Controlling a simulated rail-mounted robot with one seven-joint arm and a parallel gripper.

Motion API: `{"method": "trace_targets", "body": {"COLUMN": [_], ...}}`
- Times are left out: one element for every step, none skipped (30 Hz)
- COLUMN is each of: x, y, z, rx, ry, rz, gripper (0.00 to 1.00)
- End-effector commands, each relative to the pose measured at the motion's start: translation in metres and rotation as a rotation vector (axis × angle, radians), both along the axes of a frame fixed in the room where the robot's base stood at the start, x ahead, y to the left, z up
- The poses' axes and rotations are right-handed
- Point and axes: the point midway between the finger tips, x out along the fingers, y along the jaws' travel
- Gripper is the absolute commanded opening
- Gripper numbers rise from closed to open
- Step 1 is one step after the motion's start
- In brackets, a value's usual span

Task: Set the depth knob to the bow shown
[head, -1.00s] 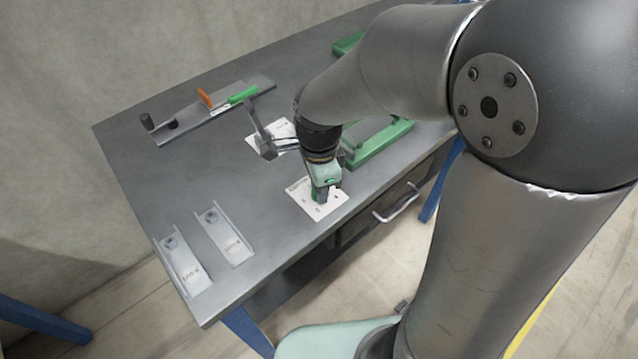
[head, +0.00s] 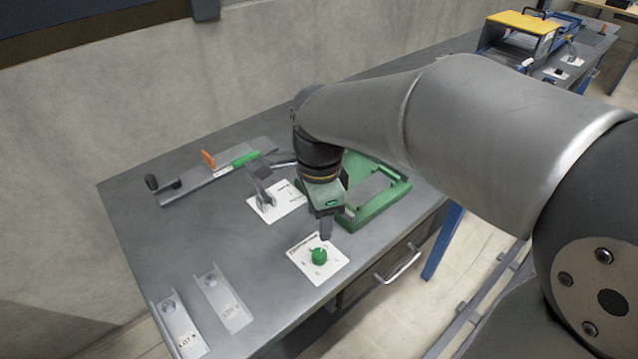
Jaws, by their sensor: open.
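The green depth knob (head: 319,256) sits on a white dial card (head: 305,262) near the front edge of the grey bench. Marks ring the knob, but they are too small to read. My gripper (head: 325,228) is above and just behind the knob, apart from it, pointing down. It is open and holds nothing that I can see. A second white card (head: 267,208) with a grey lever or bracket (head: 262,180) stands behind it to the left; any bow shown there cannot be made out.
A green tray (head: 368,222) lies right of my gripper. A rail with a green handle (head: 246,159) and an orange tab (head: 208,159) lies at the back left. Two metal channels (head: 222,299) lie at the front left. A drawer handle (head: 398,263) juts from the bench front.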

Motion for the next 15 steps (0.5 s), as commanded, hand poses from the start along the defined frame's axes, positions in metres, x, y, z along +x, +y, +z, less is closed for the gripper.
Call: {"method": "trace_targets", "body": {"x": [0.000, 0.001, 0.001, 0.001, 0.000, 0.000, 0.000, 0.001, 0.000, 0.000, 0.000, 0.000, 0.000, 0.000, 0.000], "y": [0.000, 0.000, 0.000, 0.000, 0.000, 0.000, 0.000, 0.000, 0.000, 0.000, 0.000, 0.000, 0.000, 0.000, 0.000], "z": [0.014, 0.020, 0.029, 0.034, 0.040, 0.046, 0.050, 0.054, 0.058, 0.060, 0.062, 0.065, 0.066, 0.067, 0.067], "rx": [0.001, 0.001, 0.001, 0.001, 0.001, 0.001, 0.001, 0.001, 0.000, 0.000, 0.000, 0.000, 0.000, 0.000, 0.000], "ry": [-0.005, -0.005, -0.004, -0.005, -0.004, -0.003, -0.003, -0.003, -0.001, -0.001, -0.001, -0.002, -0.001, -0.001, 0.000], "rz": [0.000, 0.000, 0.000, 0.000, 0.000, 0.000, 0.000, 0.000, -0.001, -0.001, 0.000, 0.000, 0.000, 0.000, 0.000], "gripper": [0.51, 0.51, 0.51, 0.51, 0.51, 0.51, 0.51, 0.51, 0.51, 0.51, 0.51, 0.51, 0.51, 0.51, 0.51]}}
